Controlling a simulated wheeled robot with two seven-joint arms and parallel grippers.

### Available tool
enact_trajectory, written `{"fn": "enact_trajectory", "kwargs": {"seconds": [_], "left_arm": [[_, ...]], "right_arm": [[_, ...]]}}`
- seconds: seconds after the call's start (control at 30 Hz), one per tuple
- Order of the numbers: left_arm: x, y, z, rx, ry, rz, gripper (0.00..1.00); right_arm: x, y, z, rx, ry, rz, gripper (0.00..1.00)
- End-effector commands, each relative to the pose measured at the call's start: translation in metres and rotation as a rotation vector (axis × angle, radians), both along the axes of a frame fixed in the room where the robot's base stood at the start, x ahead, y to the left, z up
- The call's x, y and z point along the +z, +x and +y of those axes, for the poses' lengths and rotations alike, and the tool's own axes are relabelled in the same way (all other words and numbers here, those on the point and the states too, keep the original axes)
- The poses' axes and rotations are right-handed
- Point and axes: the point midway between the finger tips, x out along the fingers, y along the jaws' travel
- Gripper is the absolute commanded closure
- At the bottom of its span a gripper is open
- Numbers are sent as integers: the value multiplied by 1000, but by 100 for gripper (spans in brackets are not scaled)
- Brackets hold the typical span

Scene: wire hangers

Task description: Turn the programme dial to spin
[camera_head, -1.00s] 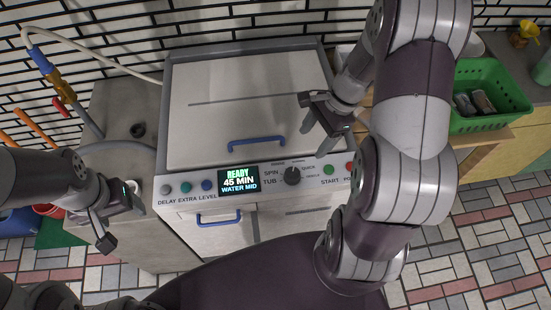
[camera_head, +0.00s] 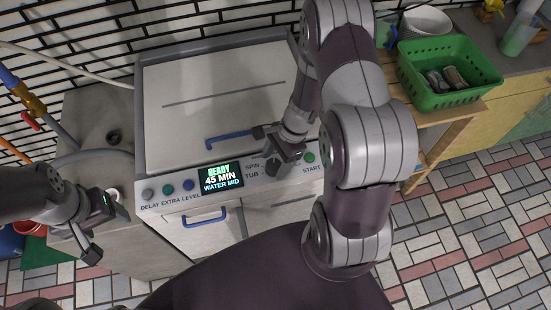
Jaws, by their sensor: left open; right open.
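The programme dial (camera_head: 271,168) is a dark round knob on the washer's front panel, right of the SPIN and TUB labels. It is partly hidden by my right gripper (camera_head: 266,150), which is open right over and beside it. I cannot tell whether its fingers touch the dial. The dial's pointer cannot be read. The display (camera_head: 221,177) reads READY, 45 MIN, WATER MID. My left gripper (camera_head: 105,236) is open and empty, off the washer's left front side.
The washer lid (camera_head: 210,100) has a blue handle (camera_head: 228,140). DELAY, EXTRA and LEVEL buttons (camera_head: 168,189) sit left of the display, and a green START button (camera_head: 310,158) right of the dial. A hose runs at left.

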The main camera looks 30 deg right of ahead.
Motion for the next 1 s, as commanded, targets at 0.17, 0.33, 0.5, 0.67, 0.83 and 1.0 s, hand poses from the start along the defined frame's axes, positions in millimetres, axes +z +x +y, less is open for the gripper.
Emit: {"fn": "enact_trajectory", "kwargs": {"seconds": [0.17,0.33,0.5,0.67,0.83,1.0], "left_arm": [[0,0,0,0,0,0,28],[0,0,0,0,0,0,28],[2,0,0,0,0,0,28],[6,0,0,0,0,0,28],[13,0,0,0,0,0,28],[18,0,0,0,0,0,28]], "right_arm": [[0,0,0,0,0,0,77],[1,0,0,2,0,-1,87],[1,0,0,28,1,0,87],[2,1,0,98,1,-1,87],[3,2,0,228,1,-1,87],[3,3,1,388,1,-1,87]]}}
